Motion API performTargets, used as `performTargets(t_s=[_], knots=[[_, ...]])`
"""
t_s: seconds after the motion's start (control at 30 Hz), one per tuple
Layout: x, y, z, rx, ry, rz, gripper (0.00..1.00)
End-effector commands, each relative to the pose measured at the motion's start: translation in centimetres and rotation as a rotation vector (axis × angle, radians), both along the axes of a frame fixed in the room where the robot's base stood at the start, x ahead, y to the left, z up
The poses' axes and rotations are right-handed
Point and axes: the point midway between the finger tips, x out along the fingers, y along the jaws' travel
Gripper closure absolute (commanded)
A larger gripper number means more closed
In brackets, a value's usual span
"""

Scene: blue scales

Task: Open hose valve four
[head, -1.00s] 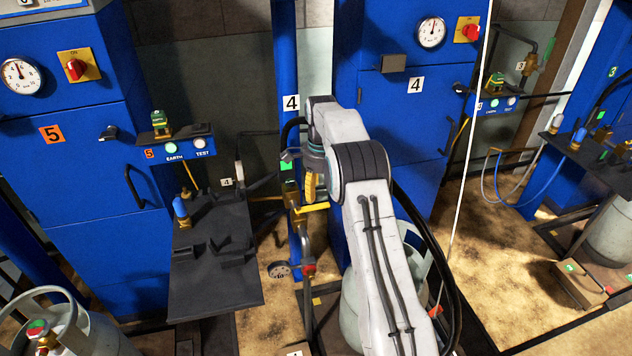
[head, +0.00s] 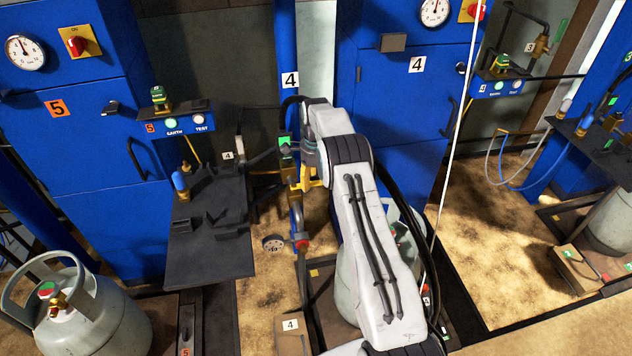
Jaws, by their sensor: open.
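The blue post with a white "4" label (head: 290,81) stands left of centre. A valve assembly with brass and yellow parts (head: 308,181) sits low on this post, beside a green marker. A pipe with a red fitting (head: 302,244) runs down below it. My arm reaches up from the bottom, and my gripper (head: 284,152) is at the post, close to the valve parts. It is open; its fingers are small and partly hidden by my wrist. I cannot tell whether they touch the valve or surround its handle.
A black shelf (head: 212,258) juts out left of the post. A grey gas cylinder (head: 350,285) stands behind my arm; another (head: 90,310) is at lower left. Blue cabinets five (head: 70,150) and four (head: 405,120) flank the post. Sandy floor (head: 500,230) is open at right.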

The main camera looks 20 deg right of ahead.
Motion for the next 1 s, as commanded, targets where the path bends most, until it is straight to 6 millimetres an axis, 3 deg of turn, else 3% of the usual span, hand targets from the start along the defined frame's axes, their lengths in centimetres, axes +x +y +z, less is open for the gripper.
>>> performTargets(t_s=[0.5,1.0], knots=[[0.01,0.01,-0.85,0.000,-0.001,0.001,0.47],[0.01,0.01,-0.83,0.000,-0.001,0.001,0.92]])
